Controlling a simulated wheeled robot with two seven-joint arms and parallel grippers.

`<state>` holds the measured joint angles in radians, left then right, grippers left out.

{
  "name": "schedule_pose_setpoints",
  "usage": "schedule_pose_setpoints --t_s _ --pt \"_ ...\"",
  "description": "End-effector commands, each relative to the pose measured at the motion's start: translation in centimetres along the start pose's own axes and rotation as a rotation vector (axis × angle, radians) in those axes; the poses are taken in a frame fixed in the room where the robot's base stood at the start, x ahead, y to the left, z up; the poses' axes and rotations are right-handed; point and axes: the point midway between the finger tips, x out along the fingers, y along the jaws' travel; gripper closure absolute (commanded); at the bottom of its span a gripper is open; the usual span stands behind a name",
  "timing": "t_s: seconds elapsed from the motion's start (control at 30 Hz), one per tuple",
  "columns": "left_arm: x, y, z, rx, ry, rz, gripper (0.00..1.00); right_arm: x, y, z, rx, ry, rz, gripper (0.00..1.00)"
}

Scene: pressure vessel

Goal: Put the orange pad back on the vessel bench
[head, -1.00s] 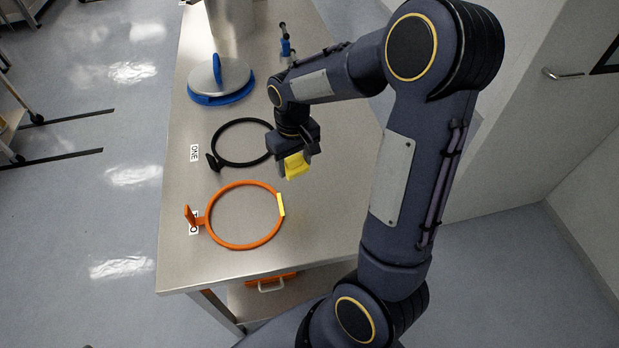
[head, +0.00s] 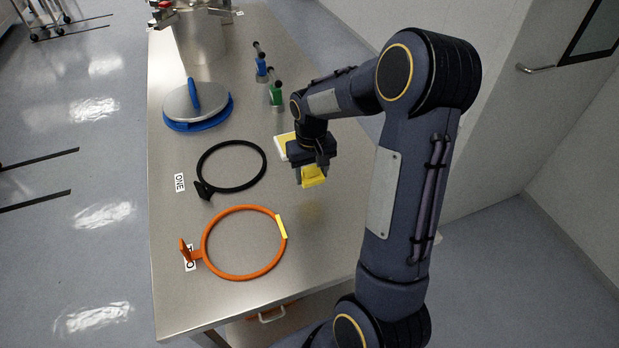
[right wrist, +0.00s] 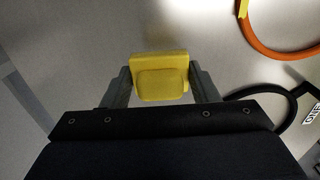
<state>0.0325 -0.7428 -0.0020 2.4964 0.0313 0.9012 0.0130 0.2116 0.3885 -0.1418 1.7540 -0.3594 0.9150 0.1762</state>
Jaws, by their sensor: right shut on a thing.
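My right gripper (head: 311,170) is shut on a yellow pad (head: 313,177). No orange pad shows; the held one looks yellow. In the right wrist view the yellow pad (right wrist: 161,78) sits between the two fingers (right wrist: 162,88). A faint yellow reflection below it in the head view suggests it is held above the steel bench (head: 325,235), right of the rings. An orange ring (head: 206,256) with a yellow tab lies on the bench by a label that is partly hidden. My left gripper is not in view.
A black ring (head: 201,165) lies by the label ONE (head: 180,183). Beyond are a blue-rimmed lid (head: 196,108), blue and green handled tools (head: 276,95), a steel vessel (head: 200,38) and a yellow-and-white block (head: 282,147) behind my gripper. The bench right of the orange ring is clear.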

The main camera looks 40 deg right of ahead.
Motion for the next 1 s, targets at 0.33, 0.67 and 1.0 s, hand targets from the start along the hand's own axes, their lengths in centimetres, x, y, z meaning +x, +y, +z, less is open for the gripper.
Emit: schedule_pose_setpoints --t_s 0.33,0.67,1.0 --pt "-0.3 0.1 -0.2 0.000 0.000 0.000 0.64 2.8 0.4 -2.3 0.000 0.000 -0.001 0.75" --pt "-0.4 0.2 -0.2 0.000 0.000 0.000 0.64 6.0 0.4 -2.4 0.000 0.003 0.000 0.75" --pt "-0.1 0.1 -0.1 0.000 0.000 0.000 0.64 6.3 0.4 -2.4 0.000 0.002 -0.001 0.40"
